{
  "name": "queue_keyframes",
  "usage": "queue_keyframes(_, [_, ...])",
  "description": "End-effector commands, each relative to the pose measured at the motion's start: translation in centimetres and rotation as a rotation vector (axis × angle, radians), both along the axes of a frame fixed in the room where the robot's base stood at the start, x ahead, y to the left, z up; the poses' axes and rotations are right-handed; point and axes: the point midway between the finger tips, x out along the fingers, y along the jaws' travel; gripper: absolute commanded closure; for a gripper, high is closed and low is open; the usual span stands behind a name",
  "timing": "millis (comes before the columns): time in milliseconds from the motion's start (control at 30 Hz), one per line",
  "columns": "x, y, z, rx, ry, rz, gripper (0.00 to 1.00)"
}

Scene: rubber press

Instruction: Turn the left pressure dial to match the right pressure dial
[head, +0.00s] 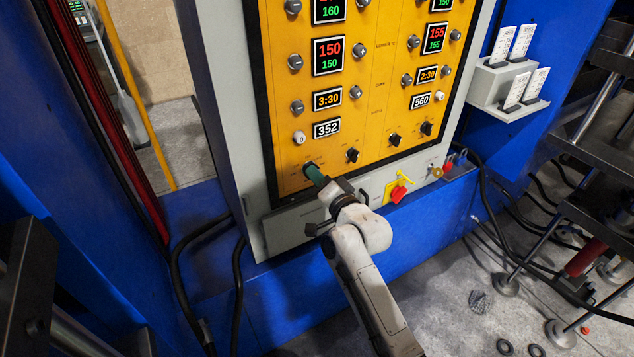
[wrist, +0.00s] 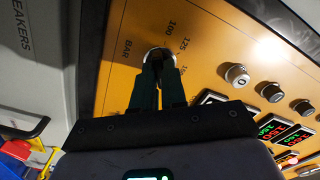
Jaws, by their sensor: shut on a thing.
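The yellow control panel (head: 330,100) shows in the head view, with a row of dark knobs along its lower part. My gripper (head: 312,173) is at the lower left knob, its green fingers pointing at the panel. In the wrist view my gripper (wrist: 159,70) is shut on this left pressure dial (wrist: 160,53), with scale marks and the word BAR around it. The fingers hide most of the dial, so its pointer cannot be read. Dark knobs stand at the lower right (head: 427,129) and nearer the middle (head: 394,140); which is the right pressure dial is too small to tell.
Another black knob (head: 353,155) sits close to the right of my gripper. A red emergency knob (head: 398,194) stands on a yellow plate below the panel. Displays and silver knobs fill the panel above. A black cable (head: 238,290) hangs at lower left.

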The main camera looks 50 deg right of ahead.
Motion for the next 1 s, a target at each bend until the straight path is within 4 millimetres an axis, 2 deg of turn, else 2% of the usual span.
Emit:
queue_keyframes(33, [-0.04, 0.02, -0.50, -0.042, 0.015, 0.001, 1.00])
queue_keyframes(700, [-0.04, 0.01, -0.44, -0.640, 0.188, 0.001, 1.00])
queue_keyframes(1000, [-0.03, 0.01, -0.39, -0.835, 0.246, 0.002, 1.00])
